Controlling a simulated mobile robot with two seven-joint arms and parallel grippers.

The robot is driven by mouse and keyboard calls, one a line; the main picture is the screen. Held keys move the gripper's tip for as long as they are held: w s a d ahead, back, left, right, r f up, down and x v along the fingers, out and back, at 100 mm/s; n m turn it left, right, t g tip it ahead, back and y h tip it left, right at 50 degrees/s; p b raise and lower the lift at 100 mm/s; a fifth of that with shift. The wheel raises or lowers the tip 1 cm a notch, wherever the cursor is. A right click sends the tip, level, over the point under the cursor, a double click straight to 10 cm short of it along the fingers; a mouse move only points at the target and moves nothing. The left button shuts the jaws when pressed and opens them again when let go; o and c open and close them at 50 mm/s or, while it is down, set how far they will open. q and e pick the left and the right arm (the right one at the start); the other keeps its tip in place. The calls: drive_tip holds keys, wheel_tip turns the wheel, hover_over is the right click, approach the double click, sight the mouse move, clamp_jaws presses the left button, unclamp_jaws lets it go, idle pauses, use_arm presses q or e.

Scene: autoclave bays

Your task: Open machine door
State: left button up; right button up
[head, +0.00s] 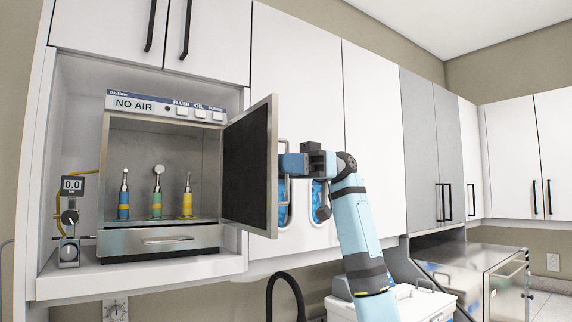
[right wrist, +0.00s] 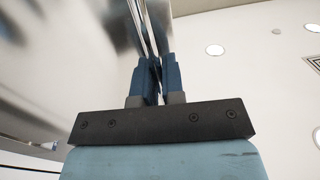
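The machine (head: 160,104) is a metal box labelled NO AIR in a white cabinet recess. Its door (head: 248,165) is hinged on the right and stands wide open, its dark inner face showing. The metal door handle (head: 284,143) sticks out past the door's far side; its bar also shows in the right wrist view (right wrist: 158,28). My right gripper (head: 284,166) is at the handle, its blue fingers (right wrist: 159,80) close together around the bar. The exact contact is partly hidden. My left gripper is out of view.
Several handpieces (head: 157,195) stand inside the machine, above a drawer (head: 158,239). A gauge (head: 72,187) stands at its left. Tall white cabinet doors (head: 372,130) are behind my right arm. A white unit (head: 425,303) stands below it.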

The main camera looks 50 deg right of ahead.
drive_tip(key=shift+o, duration=0.5)
drive_tip(key=s+d+b, duration=0.1)
drive_tip(key=s+d, duration=0.1)
drive_tip(key=d, duration=1.1)
drive_tip(key=shift+d, duration=0.35)
